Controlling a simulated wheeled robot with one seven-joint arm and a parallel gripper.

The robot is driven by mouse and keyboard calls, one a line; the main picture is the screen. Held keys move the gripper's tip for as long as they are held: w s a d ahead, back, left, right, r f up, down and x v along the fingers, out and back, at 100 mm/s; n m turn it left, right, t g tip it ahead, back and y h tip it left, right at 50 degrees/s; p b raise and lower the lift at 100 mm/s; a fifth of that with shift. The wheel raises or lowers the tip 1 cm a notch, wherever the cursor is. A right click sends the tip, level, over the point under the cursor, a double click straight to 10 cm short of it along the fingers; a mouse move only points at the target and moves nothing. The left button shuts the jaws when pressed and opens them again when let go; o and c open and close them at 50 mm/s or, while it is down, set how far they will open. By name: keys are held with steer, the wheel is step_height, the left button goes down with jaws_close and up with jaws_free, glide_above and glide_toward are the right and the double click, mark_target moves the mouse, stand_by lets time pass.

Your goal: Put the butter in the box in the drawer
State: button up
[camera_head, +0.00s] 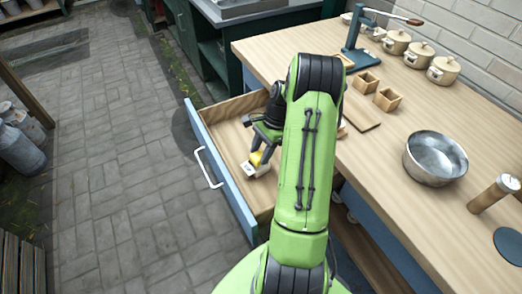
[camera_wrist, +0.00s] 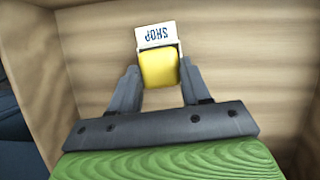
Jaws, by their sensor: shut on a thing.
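My gripper (camera_head: 261,152) reaches down into the open drawer (camera_head: 228,139), which has a blue front and pale wood inside. In the wrist view, my gripper (camera_wrist: 159,68) is shut on the yellow butter (camera_wrist: 159,72), with one finger on each side of it. A small white box (camera_wrist: 156,36) with blue "SHOP" lettering, upside down in the picture, adjoins the butter's far end. In the head view, the butter (camera_head: 256,157) shows yellow and the box (camera_head: 249,170) white below my fingertips. I cannot tell how far the butter sits inside the box. My arm hides part of the drawer.
The wooden counter (camera_head: 385,155) holds a metal bowl (camera_head: 435,158), small wooden boxes (camera_head: 387,99), lidded pots (camera_head: 443,70) and a blue stand (camera_head: 361,45). The drawer floor (camera_wrist: 245,60) around the box looks bare. The paved floor (camera_head: 120,170) at left is clear.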

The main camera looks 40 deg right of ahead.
steer(key=shift+f+b, duration=0.4)
steer(key=shift+f, duration=0.6)
steer(key=shift+r+p, duration=0.15)
steer(key=shift+p, duration=0.25)
stand_by(0.4)
steer(key=o, duration=1.1)
steer(key=shift+o, duration=0.2)
steer(key=shift+c, duration=0.4)
steer(key=c, duration=0.3)
